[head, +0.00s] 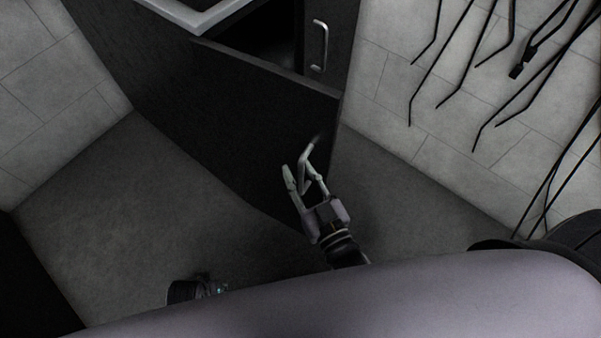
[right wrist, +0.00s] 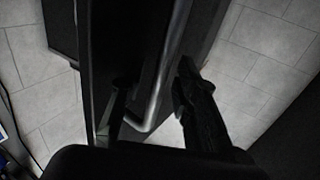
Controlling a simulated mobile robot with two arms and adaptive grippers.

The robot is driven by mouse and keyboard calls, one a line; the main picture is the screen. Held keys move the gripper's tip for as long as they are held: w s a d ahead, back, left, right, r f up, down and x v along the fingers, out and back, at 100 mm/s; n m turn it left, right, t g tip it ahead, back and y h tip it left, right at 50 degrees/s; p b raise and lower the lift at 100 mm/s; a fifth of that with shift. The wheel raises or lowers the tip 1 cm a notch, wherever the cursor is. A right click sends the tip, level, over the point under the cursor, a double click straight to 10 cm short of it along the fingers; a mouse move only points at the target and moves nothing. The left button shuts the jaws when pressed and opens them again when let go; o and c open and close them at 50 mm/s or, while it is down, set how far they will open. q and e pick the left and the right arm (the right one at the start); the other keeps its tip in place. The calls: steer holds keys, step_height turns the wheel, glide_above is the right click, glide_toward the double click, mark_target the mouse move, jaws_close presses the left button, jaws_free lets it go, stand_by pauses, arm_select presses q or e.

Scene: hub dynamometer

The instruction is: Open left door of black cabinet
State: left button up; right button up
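The black cabinet's left door (head: 240,120) stands ajar, swung outward, with a dark gap behind its top edge. Its bar handle (head: 310,152) is near the door's free edge. My right gripper (head: 303,172) is at this handle, its two fingers spread. In the right wrist view the metal handle (right wrist: 165,75) runs between the fingers (right wrist: 150,100), with visible space to the right finger; contact on the left side is unclear. The fingers of my left gripper do not show; a dark part low in the head view may belong to that arm.
The cabinet's right door (head: 335,35) is closed and has its own handle (head: 319,45). A light frame-like object (head: 200,18) is at the cabinet top. Black cables or rods (head: 480,70) hang on the right wall. Grey floor (head: 130,215) is clear before the left door.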

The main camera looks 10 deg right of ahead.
steer(key=shift+s+d, duration=0.1)
steer(key=shift+s, duration=0.1)
steer(key=v, duration=1.1)
steer(key=shift+s, duration=0.35)
steer(key=shift+d, duration=0.1)
